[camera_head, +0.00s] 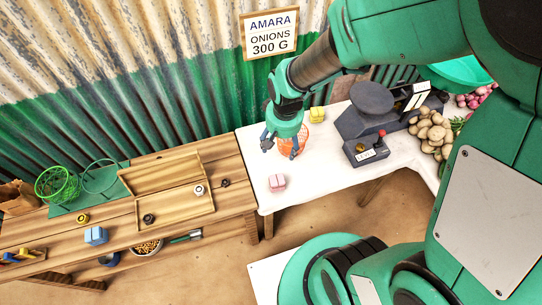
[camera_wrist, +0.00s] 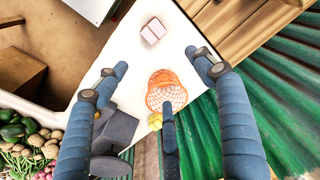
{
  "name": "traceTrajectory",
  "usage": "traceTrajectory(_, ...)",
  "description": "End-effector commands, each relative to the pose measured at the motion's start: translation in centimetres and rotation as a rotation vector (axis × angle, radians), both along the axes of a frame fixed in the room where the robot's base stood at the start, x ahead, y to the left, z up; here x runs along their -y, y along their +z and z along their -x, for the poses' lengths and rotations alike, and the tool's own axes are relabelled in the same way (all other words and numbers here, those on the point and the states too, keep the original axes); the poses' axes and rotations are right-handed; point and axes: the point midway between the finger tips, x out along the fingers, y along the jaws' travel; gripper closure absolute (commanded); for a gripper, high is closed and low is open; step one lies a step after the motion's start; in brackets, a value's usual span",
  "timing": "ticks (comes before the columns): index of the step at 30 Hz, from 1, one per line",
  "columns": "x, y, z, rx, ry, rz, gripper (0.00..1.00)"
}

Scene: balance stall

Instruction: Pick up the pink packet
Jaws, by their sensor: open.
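The pink packet (camera_head: 277,183) is a small block on the white table (camera_head: 318,183), near its left front corner in the head view. In the wrist view the pink packet (camera_wrist: 153,31) lies beyond my fingertips, near the top, clear of every finger. My gripper (camera_head: 284,142) is over the table, behind the packet, near an orange mesh basket (camera_head: 301,142).
A dark scale (camera_head: 365,122) stands to the right, with potatoes (camera_head: 432,134) beyond. A wooden bench (camera_head: 230,172) with a divided tray and a blue packet (camera_head: 95,236) is at left. The tabletop around the pink packet is clear.

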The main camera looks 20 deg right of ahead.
Motion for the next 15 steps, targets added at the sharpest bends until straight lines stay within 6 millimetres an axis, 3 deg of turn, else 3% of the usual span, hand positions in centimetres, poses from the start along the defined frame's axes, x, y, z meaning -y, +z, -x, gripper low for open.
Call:
traceTrajectory(1, -0.1, -2.2, 0.1, -0.025, -0.003, 0.001, 0.31)
traceTrajectory(6, -0.2, -7.4, 0.3, -0.077, -0.015, 0.001, 0.31)
traceTrajectory(10, -0.3, -9.6, 0.5, -0.097, -0.020, 0.002, 0.31)
traceTrajectory(15, -0.3, -10.7, 0.7, -0.107, -0.023, 0.002, 0.31)
